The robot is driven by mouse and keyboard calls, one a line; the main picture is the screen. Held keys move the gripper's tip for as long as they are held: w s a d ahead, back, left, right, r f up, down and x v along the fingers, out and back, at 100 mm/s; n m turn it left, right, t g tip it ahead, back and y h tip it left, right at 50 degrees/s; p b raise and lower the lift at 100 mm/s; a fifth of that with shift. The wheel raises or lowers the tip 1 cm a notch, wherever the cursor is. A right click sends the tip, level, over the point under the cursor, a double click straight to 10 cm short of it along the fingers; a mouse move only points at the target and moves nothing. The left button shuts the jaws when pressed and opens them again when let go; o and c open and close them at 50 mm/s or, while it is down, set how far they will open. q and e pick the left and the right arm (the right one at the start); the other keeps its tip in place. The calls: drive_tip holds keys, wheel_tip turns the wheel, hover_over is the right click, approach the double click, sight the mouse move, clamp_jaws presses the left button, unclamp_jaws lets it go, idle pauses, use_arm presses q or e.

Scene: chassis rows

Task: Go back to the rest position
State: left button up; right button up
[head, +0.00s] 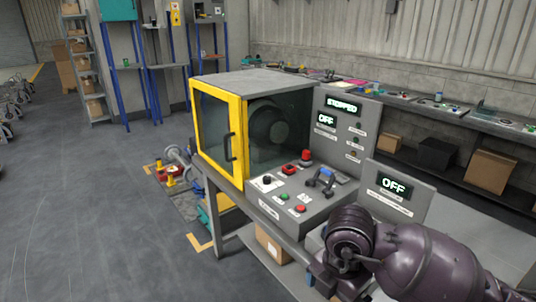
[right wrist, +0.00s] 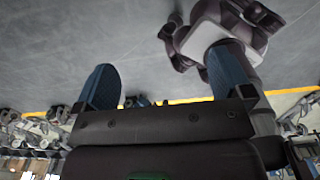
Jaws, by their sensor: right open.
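My right gripper (right wrist: 163,82) shows in the right wrist view with its two blue fingers wide apart and nothing between them. In the head view my purple right arm comes in at the lower right, in front of the machine's control panel (head: 335,203). My left gripper is not in the head view. The machine (head: 255,82) has a yellow-framed door (head: 220,135) that looks shut. Its displays read STOPPED (head: 342,104) and OFF, and a separate small panel (head: 397,188) also reads OFF.
The panel carries red and green buttons, a red knob (head: 305,155) and a blue-grey lever (head: 322,177). A long bench (head: 440,108) with parts runs along the back wall, with boxes (head: 491,169) below. Shelving (head: 85,65) stands at the far left. The floor (head: 90,200) at left is open.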

drive_tip(key=s+a+r+n+g+y, duration=0.1)
drive_tip(key=a+r+n+y, duration=0.3)
drive_tip(key=a+n+y, duration=0.15)
drive_tip(key=a+r+n+g+y, duration=0.1)
drive_tip(key=a+r+n+y, duration=0.35)
drive_tip(key=a, duration=0.25)
drive_tip(key=w+r+m+t+y, duration=0.4)
drive_tip(key=w+r+t+y, duration=0.1)
drive_tip(key=r+y, duration=0.5)
drive_tip(key=w+d+f+m+t+h, duration=0.35)
drive_tip(key=d+m+t, duration=0.25)
drive_tip(key=m+t, duration=0.25)
drive_tip(key=w+d+f+m+t+h, duration=0.3)
drive_tip(key=d+f+m+t+h, duration=0.3)
drive_tip(key=m, duration=0.3)
drive_tip(key=d+f+m+h, duration=0.5)
drive_tip(key=f, duration=0.3)
drive_tip(key=s+d+f+m+g+h, duration=0.2)
drive_tip(key=s+d+f+m+g, duration=0.1)
drive_tip(key=s+f, duration=0.8)
drive_tip(key=s+d+f+m+g+h, duration=0.3)
drive_tip(key=s+d+f+m, duration=0.2)
drive_tip(key=s+f, duration=0.5)
drive_tip(key=shift+s+d+f+h, duration=0.4)
drive_tip(key=shift+d+f, duration=0.1)
drive_tip(key=shift+d, duration=0.75)
